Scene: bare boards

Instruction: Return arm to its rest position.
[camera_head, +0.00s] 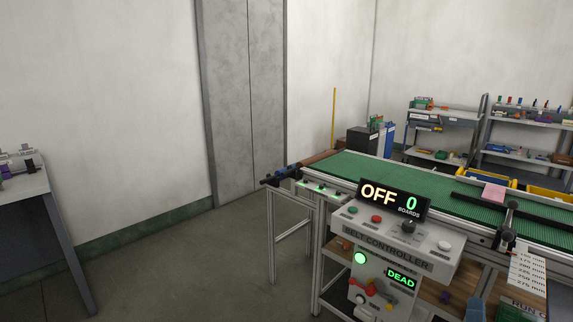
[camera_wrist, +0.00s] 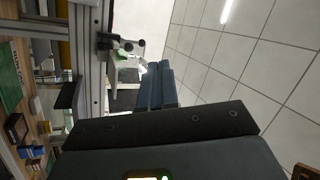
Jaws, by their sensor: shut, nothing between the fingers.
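Beyond the fingers are a pale wall and a tiled ceiling with a bright lamp (camera_wrist: 228,10).
A green conveyor belt (camera_head: 400,188) runs along the right, with a belt controller (camera_head: 388,240) in front reading OFF, 0 boards and DEAD. Shelves (camera_head: 440,115) stand behind it. A table (camera_head: 30,183) is at the left. The floor (camera_head: 180,270) between is clear.

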